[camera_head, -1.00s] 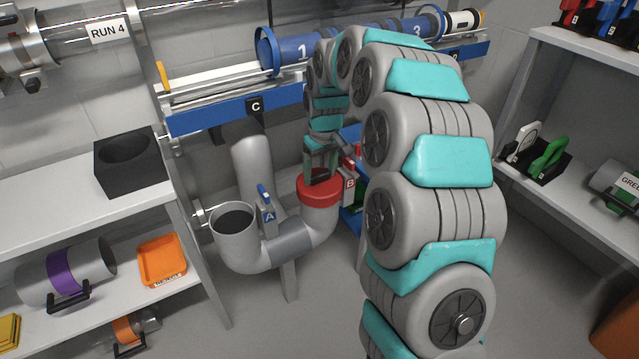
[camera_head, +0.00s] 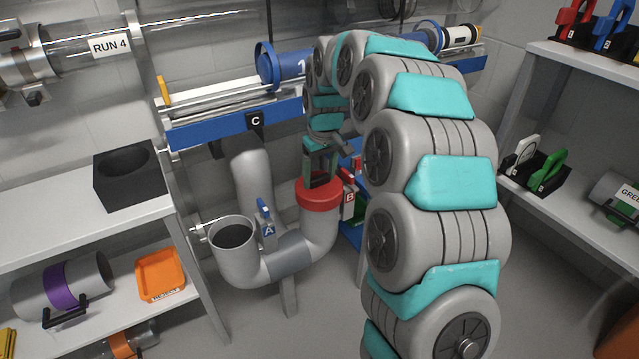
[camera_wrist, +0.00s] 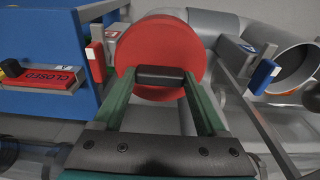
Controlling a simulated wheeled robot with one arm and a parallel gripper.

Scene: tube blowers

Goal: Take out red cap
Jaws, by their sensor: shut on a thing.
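The red cap (camera_head: 319,195) is at the top of the right-hand mouth of the grey U-shaped pipe (camera_head: 262,265). I cannot tell whether a gap lies between cap and pipe. In the wrist view the red cap (camera_wrist: 160,45) faces me as a round disc with a black handle (camera_wrist: 160,76) across it. My gripper (camera_wrist: 159,78) has its green fingers shut on this handle. In the head view my gripper (camera_head: 321,178) points down onto the cap from above. Latch B (camera_head: 349,197), red and grey, stands just right of the cap.
Latch A (camera_head: 266,220), blue, stands beside the open left pipe mouth (camera_head: 233,235). A blue rail marked C (camera_head: 235,125) runs behind. A left shelf holds a black box (camera_head: 130,180); a right shelf (camera_head: 590,230) stands opposite. A "CLOSED" sign (camera_wrist: 45,80) shows in the wrist view.

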